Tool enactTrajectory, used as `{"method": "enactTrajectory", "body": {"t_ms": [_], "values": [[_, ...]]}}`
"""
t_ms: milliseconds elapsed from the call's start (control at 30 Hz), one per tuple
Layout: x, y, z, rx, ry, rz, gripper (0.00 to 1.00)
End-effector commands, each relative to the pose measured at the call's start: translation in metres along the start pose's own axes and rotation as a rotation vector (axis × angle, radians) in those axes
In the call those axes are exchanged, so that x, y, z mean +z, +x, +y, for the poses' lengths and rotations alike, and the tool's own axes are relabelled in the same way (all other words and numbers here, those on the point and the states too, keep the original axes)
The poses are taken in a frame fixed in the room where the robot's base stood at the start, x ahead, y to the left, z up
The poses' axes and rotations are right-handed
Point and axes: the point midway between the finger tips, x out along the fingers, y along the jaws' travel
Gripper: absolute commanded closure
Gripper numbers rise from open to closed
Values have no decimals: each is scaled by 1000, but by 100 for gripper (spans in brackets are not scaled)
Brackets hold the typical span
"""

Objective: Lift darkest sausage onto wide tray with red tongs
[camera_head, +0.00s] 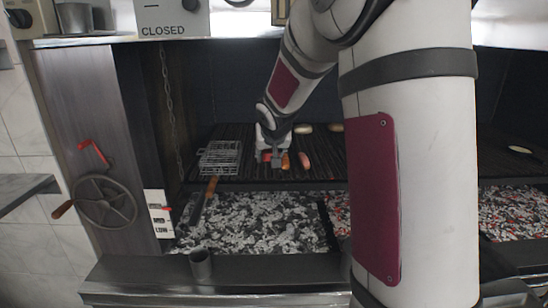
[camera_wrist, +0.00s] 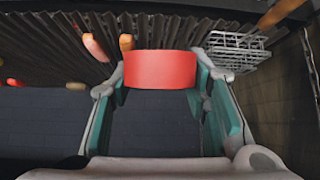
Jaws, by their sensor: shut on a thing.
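My gripper (camera_wrist: 160,85) is shut on the red tongs (camera_wrist: 160,70), whose broad red part fills the space between the fingers in the wrist view. In the head view my gripper (camera_head: 273,150) is low over the grill grate, and a bit of red beside it (camera_head: 266,156) looks like the tongs. Their tips are hidden. An orange-brown sausage (camera_head: 285,162) lies just right of my gripper, with a pinkish-red sausage (camera_head: 304,160) further right. Both show in the wrist view, the orange-brown one (camera_wrist: 126,42) and the pinkish one (camera_wrist: 95,47). I cannot make out the wide tray.
A wire grill basket (camera_head: 220,157) lies left of my gripper, its wooden handle (camera_head: 212,185) pointing forward. Pale round items (camera_head: 303,129) sit at the back of the grate (camera_head: 325,150). Ash and coals (camera_head: 260,220) lie below. A crank wheel (camera_head: 105,201) is at left.

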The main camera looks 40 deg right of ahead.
Motion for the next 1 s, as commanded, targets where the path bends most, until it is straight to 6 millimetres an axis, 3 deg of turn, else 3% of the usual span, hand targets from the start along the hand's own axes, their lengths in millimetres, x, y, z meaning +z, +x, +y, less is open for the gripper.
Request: {"method": "enactTrajectory", "body": {"t_ms": [600,1000], "values": [[-46,-49,1,0,0,1,100],[-50,-51,0,0,0,1,100]]}}
